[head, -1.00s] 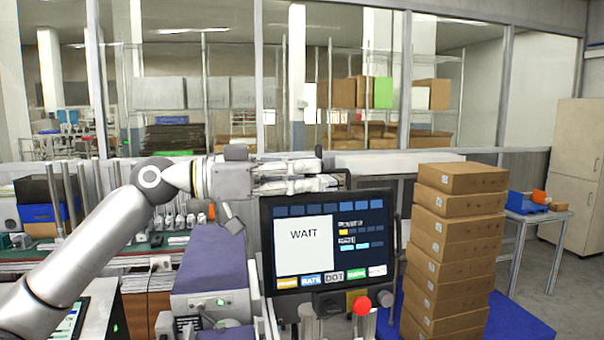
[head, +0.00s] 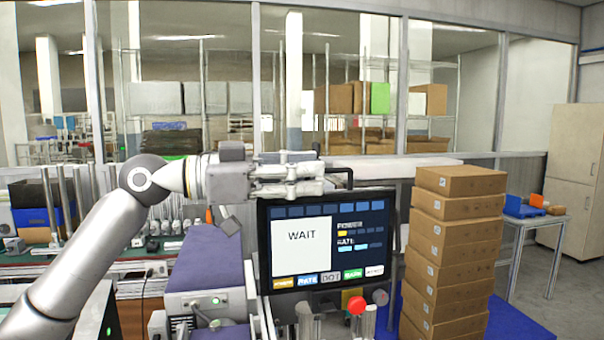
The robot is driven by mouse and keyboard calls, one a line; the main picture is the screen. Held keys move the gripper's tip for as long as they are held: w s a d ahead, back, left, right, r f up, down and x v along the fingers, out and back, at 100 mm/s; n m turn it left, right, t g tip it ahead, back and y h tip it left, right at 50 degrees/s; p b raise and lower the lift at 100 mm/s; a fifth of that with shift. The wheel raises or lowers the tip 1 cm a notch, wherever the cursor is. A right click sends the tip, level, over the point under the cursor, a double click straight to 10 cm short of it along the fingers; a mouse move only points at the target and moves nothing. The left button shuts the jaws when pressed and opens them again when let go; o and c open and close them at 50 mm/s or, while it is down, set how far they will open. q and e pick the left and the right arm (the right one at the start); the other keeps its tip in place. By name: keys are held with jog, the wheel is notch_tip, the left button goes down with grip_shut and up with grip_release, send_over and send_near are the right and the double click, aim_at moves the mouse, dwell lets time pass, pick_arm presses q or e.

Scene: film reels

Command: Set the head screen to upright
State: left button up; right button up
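The head screen (head: 303,235) is a dark panel reading "WAIT", with POWER and RATE bars and a row of coloured buttons along its bottom. It stands in the middle of the head view and looks close to upright; its exact tilt I cannot tell. A dark bar handle (head: 345,172) shows at its top edge. My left gripper (head: 318,178) lies level just above and behind the screen's top edge, its fingers pointing right toward the handle. Whether the fingers touch the handle or the screen, and how far they are apart, I cannot tell. My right gripper is out of view.
A red knob (head: 357,305) sits below the screen. A tall stack of cardboard boxes (head: 450,250) stands close on the right, on a blue base (head: 515,320). A purple-topped machine (head: 210,262) is left of the screen. A side table (head: 540,222) stands far right.

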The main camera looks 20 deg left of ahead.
pick_arm(q)
jog(key=v, duration=1.2)
dwell(0.6)
